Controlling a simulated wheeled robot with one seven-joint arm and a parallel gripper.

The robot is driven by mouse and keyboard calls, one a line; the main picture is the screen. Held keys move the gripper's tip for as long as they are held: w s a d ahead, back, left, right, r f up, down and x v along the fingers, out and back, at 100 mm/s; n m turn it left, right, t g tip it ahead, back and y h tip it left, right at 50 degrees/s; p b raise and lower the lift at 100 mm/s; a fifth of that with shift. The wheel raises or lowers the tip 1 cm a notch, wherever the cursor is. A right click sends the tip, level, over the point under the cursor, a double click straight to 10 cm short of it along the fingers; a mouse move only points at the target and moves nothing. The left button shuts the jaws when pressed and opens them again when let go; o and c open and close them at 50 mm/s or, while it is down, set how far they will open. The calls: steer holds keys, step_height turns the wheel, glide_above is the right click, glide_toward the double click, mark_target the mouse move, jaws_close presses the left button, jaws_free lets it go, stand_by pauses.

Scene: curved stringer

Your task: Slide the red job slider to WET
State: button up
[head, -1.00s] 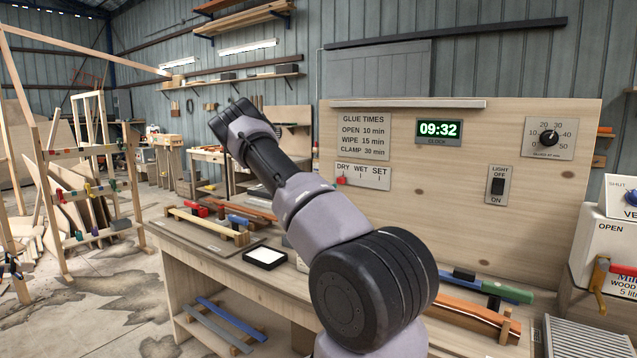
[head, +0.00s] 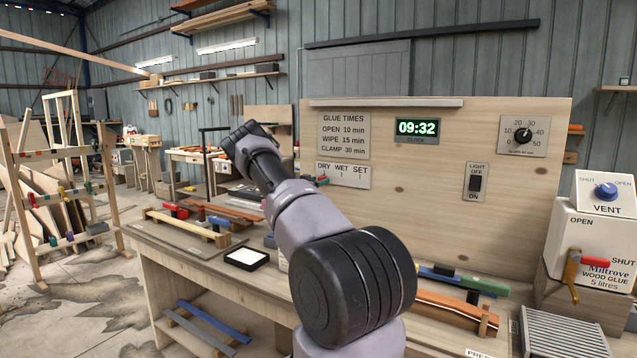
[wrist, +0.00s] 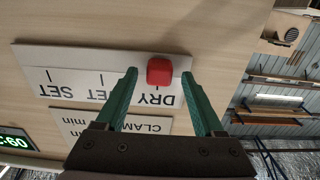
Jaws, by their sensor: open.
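The red job slider (wrist: 159,71) is a small rounded red block at the DRY end of the white DRY / WET / SET plate (wrist: 62,72), which appears upside down in the wrist view. My gripper (wrist: 159,74) is open, with one green finger on each side of the slider and a gap to each. How deep the fingertips reach is unclear. The gripper is hidden in the head view.
The plywood panel (head: 420,220) also carries the GLUE TIMES sign (head: 343,136), a clock (head: 416,128), a dial (head: 523,136) and a light switch (head: 476,183). The bench (head: 190,262) below holds clamped strips and a white pad (head: 246,258). A glue box (head: 600,250) stands at right.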

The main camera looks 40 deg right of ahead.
jaws_close()
stand_by(1.4)
